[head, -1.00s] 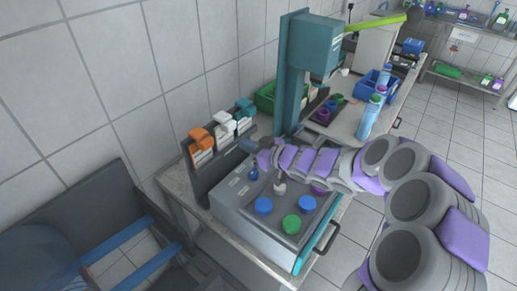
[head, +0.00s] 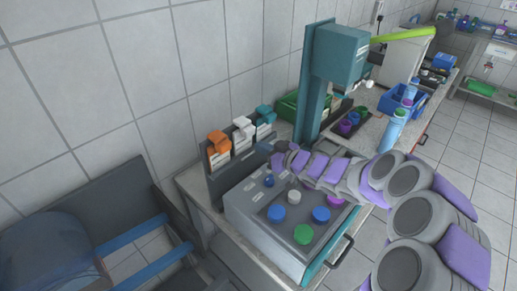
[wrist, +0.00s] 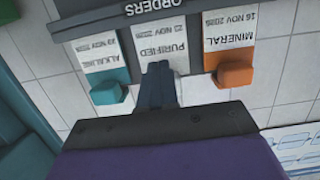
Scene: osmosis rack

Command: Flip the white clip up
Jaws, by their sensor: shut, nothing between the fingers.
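The white clip (head: 243,124) sits at the top of its card on the dark order rack, between the orange clip (head: 218,139) and the teal clip (head: 264,113). In the wrist view, seen upside down, my gripper (wrist: 158,72) is shut and empty, in front of the lower part of the middle card, marked PURIFIED (wrist: 160,38). The fingers hide the white clip there, so I cannot tell its tilt or any contact. The orange clip (wrist: 235,72) and the teal clip (wrist: 106,93) show on either side.
Below the arm is a grey control box (head: 248,219) with blue, green, white and purple knobs. A teal column (head: 315,85) rises behind the arm. A green bin (head: 290,106), blue bin (head: 392,101) and bottles stand farther back.

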